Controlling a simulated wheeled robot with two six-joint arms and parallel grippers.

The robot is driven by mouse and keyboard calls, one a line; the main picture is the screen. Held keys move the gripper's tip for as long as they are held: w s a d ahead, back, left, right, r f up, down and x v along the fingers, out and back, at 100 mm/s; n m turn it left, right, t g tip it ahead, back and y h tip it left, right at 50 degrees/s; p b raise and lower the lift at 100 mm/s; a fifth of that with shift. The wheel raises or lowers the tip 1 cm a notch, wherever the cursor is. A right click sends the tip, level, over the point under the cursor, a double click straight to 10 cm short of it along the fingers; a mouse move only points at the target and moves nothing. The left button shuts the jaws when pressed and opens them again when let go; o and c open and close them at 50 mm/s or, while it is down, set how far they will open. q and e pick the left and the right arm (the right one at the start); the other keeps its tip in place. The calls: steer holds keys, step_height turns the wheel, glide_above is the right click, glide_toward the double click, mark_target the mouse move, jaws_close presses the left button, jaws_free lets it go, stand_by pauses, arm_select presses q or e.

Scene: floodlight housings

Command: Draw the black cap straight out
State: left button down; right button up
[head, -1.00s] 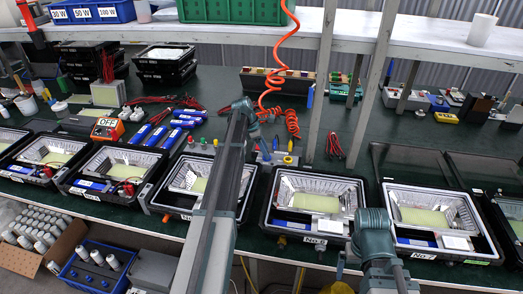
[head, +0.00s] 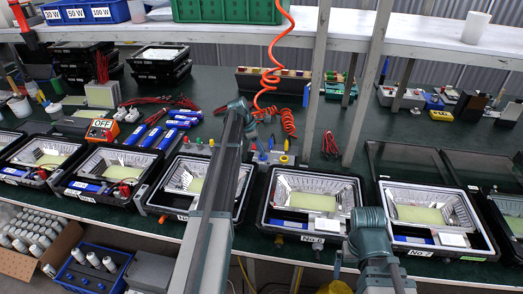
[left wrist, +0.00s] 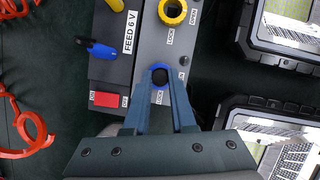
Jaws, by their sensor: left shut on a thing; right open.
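In the left wrist view my left gripper (left wrist: 160,75) is shut on the black cap (left wrist: 159,77), a dark round piece with a blue ring around it. It stands at the grey panel (left wrist: 176,45) near a LOCK label. I cannot tell whether the cap is still seated in the panel. In the head view my left arm hides most of this spot. My right arm's end (head: 369,238) is at the front edge, beside the No.6 housing (head: 312,203). Its fingers are hardly visible, and nothing shows held there.
A yellow ring (left wrist: 173,11) sits farther along the same panel. Beside it are a blue-black clip (left wrist: 97,49), a red switch (left wrist: 105,99) and a FEED 6 V label. A red coiled hose (head: 268,75) hangs behind. Open floodlight housings line the bench front.

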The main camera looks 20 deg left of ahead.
arm_select(q)
steer(key=shift+r, duration=0.25)
steer(key=shift+r+p, duration=2)
steer(key=shift+p, duration=0.2)
